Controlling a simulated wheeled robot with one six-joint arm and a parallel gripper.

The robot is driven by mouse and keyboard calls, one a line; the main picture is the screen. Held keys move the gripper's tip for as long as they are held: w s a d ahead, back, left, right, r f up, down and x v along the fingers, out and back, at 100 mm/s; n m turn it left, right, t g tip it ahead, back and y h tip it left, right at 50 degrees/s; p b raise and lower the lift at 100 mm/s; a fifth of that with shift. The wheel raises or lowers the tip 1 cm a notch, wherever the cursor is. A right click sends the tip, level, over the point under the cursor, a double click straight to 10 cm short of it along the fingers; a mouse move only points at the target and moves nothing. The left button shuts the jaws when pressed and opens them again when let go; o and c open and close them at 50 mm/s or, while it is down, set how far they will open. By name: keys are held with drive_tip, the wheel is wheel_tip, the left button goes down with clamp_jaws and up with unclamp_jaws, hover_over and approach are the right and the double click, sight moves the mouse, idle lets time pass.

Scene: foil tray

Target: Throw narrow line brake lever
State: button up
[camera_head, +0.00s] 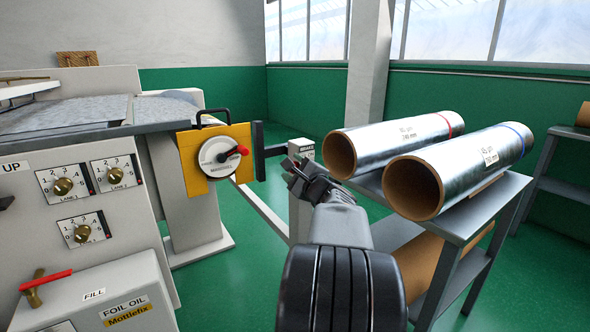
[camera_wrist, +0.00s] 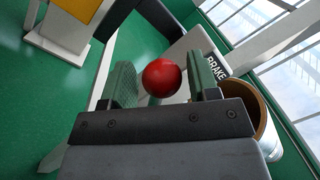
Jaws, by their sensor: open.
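A round red knob (camera_wrist: 161,77) shows in the wrist view between the two green-padded fingers of my gripper (camera_wrist: 163,88). The fingers are open, with a visible gap on each side of the knob. A sign reading BRAKE (camera_wrist: 216,68) is just behind the right finger. In the head view my gripper (camera_head: 302,174) is just in front of the grey brake post, under its BRAKE sign (camera_head: 302,149). The knob is hidden there by my gripper.
Two foil rolls (camera_head: 395,140) lie on a grey rack (camera_head: 485,210) close to the right of my arm. A control cabinet (camera_head: 75,150) is at far left. Green floor (camera_head: 240,260) lies between.

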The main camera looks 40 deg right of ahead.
drive_tip(key=shift+o, duration=0.4)
drive_tip(key=p+v, duration=0.1)
drive_tip(key=v, duration=1.2)
drive_tip(key=shift+s, duration=0.35)
drive_tip(key=shift+a+f, duration=0.1)
drive_tip(key=shift+a, duration=0.05)
drive_tip(key=shift+p, duration=0.35)
